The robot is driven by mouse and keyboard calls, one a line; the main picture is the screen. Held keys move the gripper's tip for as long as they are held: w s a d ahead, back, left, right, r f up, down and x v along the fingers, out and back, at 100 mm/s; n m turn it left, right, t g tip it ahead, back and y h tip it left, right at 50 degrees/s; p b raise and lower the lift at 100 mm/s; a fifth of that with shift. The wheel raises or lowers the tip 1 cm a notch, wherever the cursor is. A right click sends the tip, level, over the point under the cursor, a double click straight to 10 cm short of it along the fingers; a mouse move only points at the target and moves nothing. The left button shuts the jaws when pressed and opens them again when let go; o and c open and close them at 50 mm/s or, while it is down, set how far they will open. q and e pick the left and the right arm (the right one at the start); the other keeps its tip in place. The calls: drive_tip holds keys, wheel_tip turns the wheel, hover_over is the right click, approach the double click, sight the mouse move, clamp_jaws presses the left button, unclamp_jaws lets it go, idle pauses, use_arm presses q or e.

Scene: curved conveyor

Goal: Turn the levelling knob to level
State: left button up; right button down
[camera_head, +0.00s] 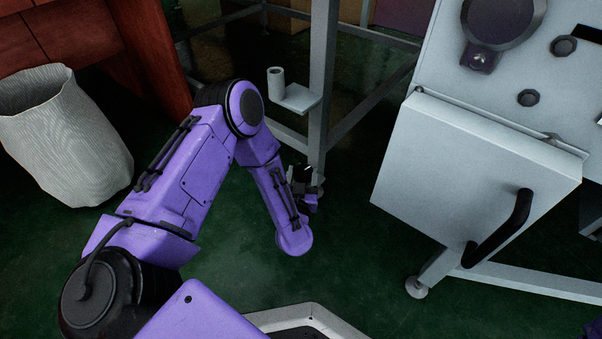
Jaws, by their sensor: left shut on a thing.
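My left arm comes in from the lower left, bends at its elbow and reaches down to the foot of a grey frame leg (322,110). My left gripper (312,190) is at the bottom of that leg, close to the floor. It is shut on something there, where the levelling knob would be. The knob is small and mostly hidden by the gripper and wrist, so its turn angle cannot be told. My right gripper is not in view.
A small grey bracket (298,98) with an upright cylinder (276,84) sticks out from the leg above my gripper. A grey cabinet with a black-handled door (470,165) stands at right. A ribbed whitish bin (65,140) stands at left. Green floor (370,260) between is clear.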

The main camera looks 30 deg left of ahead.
use_arm(q)
drive_tip(key=shift+w+d+n+g+y+p, duration=0.15)
drive_tip(key=shift+n+g+y+p, duration=0.4)
drive_tip(key=shift+n+g+y, duration=0.8)
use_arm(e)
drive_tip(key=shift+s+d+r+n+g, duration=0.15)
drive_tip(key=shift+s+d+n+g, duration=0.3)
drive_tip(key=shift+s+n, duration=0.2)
use_arm(q)
drive_tip(key=shift+t+y, duration=0.25)
drive_tip(key=shift+y, duration=0.1)
drive_tip(key=o, duration=1.1)
drive_tip(key=shift+c, duration=0.2)
